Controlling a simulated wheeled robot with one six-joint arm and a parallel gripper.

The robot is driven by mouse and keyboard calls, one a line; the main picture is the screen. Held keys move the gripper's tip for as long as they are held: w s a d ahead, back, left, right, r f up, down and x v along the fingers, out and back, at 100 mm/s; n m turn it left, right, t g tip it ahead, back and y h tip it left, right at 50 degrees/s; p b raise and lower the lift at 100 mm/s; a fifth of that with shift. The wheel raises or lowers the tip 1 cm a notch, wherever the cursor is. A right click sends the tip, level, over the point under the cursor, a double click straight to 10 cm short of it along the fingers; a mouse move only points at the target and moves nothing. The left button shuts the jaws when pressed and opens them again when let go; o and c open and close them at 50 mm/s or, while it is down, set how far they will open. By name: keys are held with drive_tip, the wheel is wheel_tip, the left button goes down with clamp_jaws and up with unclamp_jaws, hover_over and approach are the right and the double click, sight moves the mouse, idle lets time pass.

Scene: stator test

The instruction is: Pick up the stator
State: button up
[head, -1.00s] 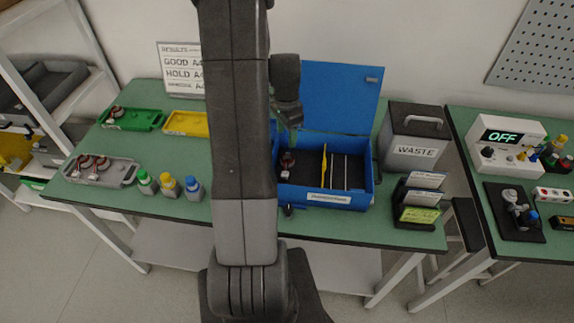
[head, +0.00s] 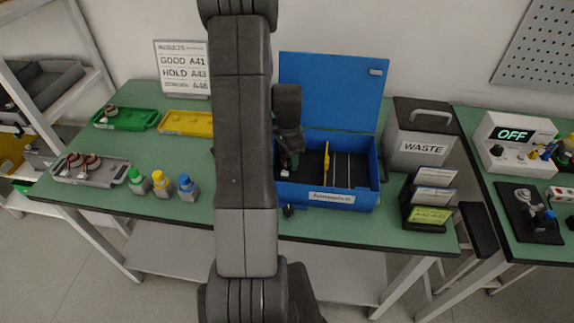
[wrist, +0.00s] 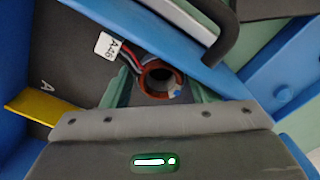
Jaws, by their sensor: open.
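My gripper (head: 292,158) reaches down into that compartment. In the wrist view the green fingers of my gripper (wrist: 160,90) are apart, one on each side of the stator. I cannot tell whether they touch it. In the head view my gripper mostly hides this stator.
A yellow divider (head: 326,165) and the box walls stand close to my gripper. The raised blue lid (head: 330,95) is behind. A grey tray (head: 118,172) with stators, a green tray (head: 140,122), a yellow tray (head: 185,122) and a waste bin (head: 422,150) share the bench.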

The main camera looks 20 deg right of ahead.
drive_tip(key=shift+r, duration=0.1)
drive_tip(key=c, duration=0.8)
drive_tip(key=shift+w+r, duration=0.1)
